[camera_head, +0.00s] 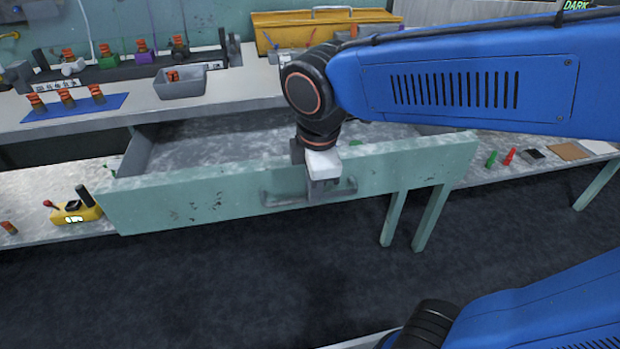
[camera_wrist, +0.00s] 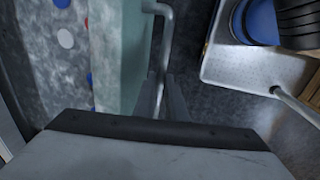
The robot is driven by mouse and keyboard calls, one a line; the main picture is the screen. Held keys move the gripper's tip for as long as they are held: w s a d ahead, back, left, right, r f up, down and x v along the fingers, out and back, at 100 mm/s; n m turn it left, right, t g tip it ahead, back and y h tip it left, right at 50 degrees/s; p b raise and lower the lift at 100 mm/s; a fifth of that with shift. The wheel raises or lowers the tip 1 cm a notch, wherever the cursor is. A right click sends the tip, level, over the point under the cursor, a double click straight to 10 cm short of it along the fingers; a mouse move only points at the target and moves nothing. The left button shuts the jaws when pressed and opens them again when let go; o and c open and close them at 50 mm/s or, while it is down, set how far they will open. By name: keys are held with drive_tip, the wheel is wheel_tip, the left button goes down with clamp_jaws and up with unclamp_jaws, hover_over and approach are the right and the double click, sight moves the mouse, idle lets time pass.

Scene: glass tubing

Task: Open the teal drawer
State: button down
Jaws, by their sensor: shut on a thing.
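The teal drawer (camera_head: 180,204) is pulled out from under the workbench, and its grey interior shows behind the front panel. Its grey bar handle (camera_head: 284,199) runs across the middle of the front. My gripper (camera_head: 324,186) is at the handle, shut on it, with the arm reaching in from the upper right. In the wrist view the handle (camera_wrist: 167,38) passes between the gripper fingers (camera_wrist: 162,98), beside the teal front panel (camera_wrist: 122,60). The gripper hides part of the handle in the head view.
A yellow device (camera_head: 75,212) sits on the lower shelf at left. A grey bin (camera_head: 181,83) and a blue mat (camera_head: 75,108) with orange-topped parts are on the bench above. A yellow box (camera_head: 300,30) stands farther back. The dark floor before the drawer is open.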

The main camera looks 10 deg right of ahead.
drive_tip(key=shift+s, duration=0.15)
drive_tip(key=c, duration=1.8)
unclamp_jaws()
drive_tip(key=s+r, duration=0.1)
drive_tip(key=r, duration=0.4)
drive_tip(key=s+r, duration=0.1)
drive_tip(key=r, duration=0.5)
drive_tip(key=s+r, duration=0.1)
drive_tip(key=r, duration=0.5)
drive_tip(key=shift+s, duration=0.15)
drive_tip(key=s+d+f+m+t, duration=0.1)
drive_tip(key=d+f+m, duration=0.5)
drive_tip(key=s+d+f+m, duration=0.1)
drive_tip(key=d+f+m, duration=0.4)
drive_tip(key=f+m, duration=0.1)
drive_tip(key=s+d+f+m+t, duration=0.1)
drive_tip(key=d+f+m, duration=0.5)
drive_tip(key=f, duration=0.2)
drive_tip(key=shift+s+d+t, duration=0.25)
drive_tip(key=shift+d+t, duration=0.05)
